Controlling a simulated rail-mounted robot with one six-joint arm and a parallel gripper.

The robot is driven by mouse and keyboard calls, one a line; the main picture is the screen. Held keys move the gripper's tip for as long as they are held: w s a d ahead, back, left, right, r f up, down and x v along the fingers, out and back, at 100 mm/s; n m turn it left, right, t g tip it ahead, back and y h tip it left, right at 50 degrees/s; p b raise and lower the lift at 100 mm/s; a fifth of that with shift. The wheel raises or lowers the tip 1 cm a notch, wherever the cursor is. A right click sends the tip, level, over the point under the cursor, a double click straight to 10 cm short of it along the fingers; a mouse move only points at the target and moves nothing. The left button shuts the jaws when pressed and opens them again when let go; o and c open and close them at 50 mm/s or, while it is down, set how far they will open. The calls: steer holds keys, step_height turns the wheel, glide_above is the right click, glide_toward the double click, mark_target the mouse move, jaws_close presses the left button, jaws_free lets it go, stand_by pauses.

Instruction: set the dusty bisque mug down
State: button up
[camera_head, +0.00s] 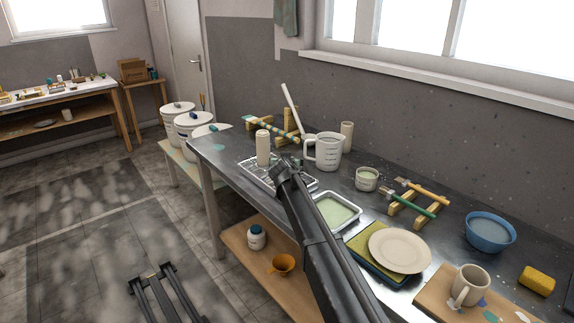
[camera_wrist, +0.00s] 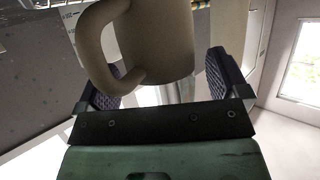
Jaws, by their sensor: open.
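A beige bisque mug (camera_wrist: 158,40) fills the middle of the wrist view, its handle curving out on the left. My gripper (camera_wrist: 168,78) is open, with one dark jaw pad on each side of the mug. In the head view my gripper (camera_head: 285,170) is over the wire rack tray (camera_head: 262,180) on the bench. There the mug between the jaws is largely hidden behind my arm. I cannot tell whether its base touches the rack. Another mug (camera_head: 471,284) with a handle stands on a wooden board (camera_head: 432,297) at the front right.
A tall beige cylinder (camera_head: 263,147) stands just left of my gripper, and a measuring jug (camera_head: 325,151) close to its right. A glaze tray (camera_head: 338,211), small cup (camera_head: 367,179), brush rest (camera_head: 414,204), plate (camera_head: 399,250) and blue bowl (camera_head: 489,232) crowd the bench rightward.

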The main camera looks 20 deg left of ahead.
steer(key=shift+r, duration=0.2)
steer(key=p+v, duration=0.5)
steer(key=v, duration=0.7)
steer(key=shift+f, duration=0.1)
